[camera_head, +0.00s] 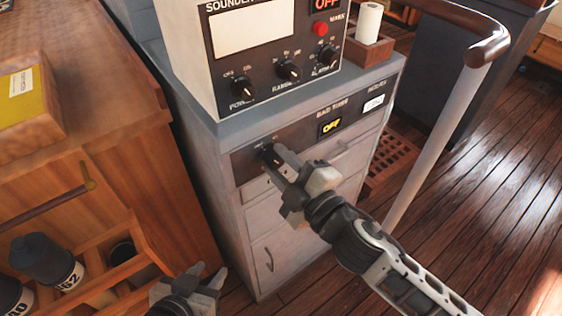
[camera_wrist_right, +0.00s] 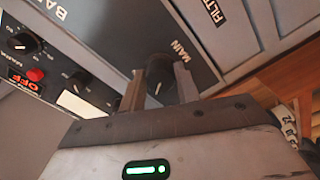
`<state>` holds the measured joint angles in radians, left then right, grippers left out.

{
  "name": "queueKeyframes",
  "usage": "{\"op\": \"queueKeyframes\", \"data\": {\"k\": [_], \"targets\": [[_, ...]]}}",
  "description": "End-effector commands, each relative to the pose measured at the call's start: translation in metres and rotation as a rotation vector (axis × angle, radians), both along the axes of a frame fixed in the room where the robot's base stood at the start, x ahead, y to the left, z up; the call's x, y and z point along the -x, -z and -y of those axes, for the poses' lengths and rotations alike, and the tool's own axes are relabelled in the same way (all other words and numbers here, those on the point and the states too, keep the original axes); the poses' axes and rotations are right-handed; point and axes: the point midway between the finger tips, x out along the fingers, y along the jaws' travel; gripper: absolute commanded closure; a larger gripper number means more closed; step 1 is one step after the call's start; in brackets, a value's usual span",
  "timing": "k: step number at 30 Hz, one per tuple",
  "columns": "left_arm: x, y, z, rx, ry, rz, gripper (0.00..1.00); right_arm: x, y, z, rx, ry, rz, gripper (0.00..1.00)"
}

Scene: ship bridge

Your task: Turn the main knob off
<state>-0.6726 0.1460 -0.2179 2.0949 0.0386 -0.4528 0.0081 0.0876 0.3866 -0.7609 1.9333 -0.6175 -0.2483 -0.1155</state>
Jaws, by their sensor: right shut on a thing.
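The main knob (camera_head: 270,154) is a black round knob on the dark strip at the top of the grey cabinet. In the right wrist view the knob (camera_wrist_right: 159,75) sits beside the label MAIN. My right gripper (camera_head: 279,160) is at the knob, and in the wrist view its two fingers (camera_wrist_right: 158,88) stand on either side of it, shut on it. The gripper hides part of the knob and its marks. My left gripper (camera_head: 192,284) is low in the head view, apart from the cabinet, with its fingers spread and nothing between them.
The sounder box (camera_head: 268,55) with several knobs and a red button stands on the cabinet (camera_head: 262,215). A lit OFF display (camera_head: 331,125) is right of the main knob. A white rail (camera_head: 435,140) rises at right. A wooden bottle rack (camera_head: 110,262) is at lower left.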

Motion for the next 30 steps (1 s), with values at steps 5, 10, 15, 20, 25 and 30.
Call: {"op": "queueKeyframes", "data": {"k": [5,10,15,20,25,30], "targets": [[0.000,0.000,0.000,0.000,0.000,0.000,0.64,0.000,0.001,0.000,0.005,-0.001,0.002,0.91],[0.000,0.000,0.000,0.001,0.001,0.000,0.64,0.000,0.001,0.000,0.004,-0.001,0.001,0.49],[0.000,0.000,0.000,0.001,0.001,0.000,0.64,0.000,0.001,0.000,0.003,0.000,0.001,0.46],[0.000,0.000,0.000,0.001,0.001,0.000,0.64,0.000,0.000,0.000,0.002,0.000,0.000,0.46],[0.000,0.001,0.000,0.001,0.001,0.000,0.64,0.003,0.001,0.002,0.002,0.000,-0.001,0.46],[-0.001,0.003,0.000,0.004,0.000,0.002,0.64,0.023,0.003,0.016,0.003,-0.001,-0.003,0.46]]}}
